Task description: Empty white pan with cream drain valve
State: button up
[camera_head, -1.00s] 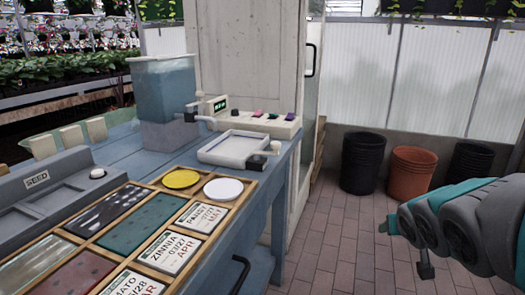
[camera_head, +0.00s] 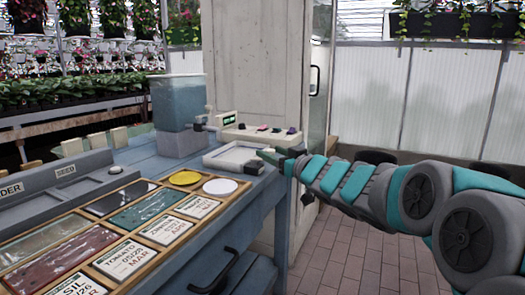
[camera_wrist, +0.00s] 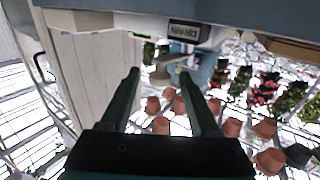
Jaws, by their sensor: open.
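The white pan (camera_head: 232,158) sits on the far end of the blue bench. In the wrist view a DRAIN label (camera_wrist: 187,32) shows on a pale surface at the top. A pale lever-like part (camera_wrist: 182,62) below it appears to be the drain valve, close to the fingertips. In the head view a small pale part (camera_head: 254,168) shows at the pan's right front corner, partly beside my gripper. My gripper (camera_head: 267,157) is at the pan's right edge, its dark green fingers spread. In the wrist view the gap between the fingers (camera_wrist: 160,74) holds nothing. Contact with the valve cannot be told.
A water tank (camera_head: 173,102) with a tap stands behind the pan. A panel with coloured buttons (camera_head: 262,132) lies beyond it. A wooden tray of seed packets (camera_head: 130,235) fills the near bench. A white cupboard (camera_head: 260,60) stands behind. Terracotta pots (camera_wrist: 162,125) show beyond the fingers.

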jog(key=shift+x, duration=2.25)
grip_shut()
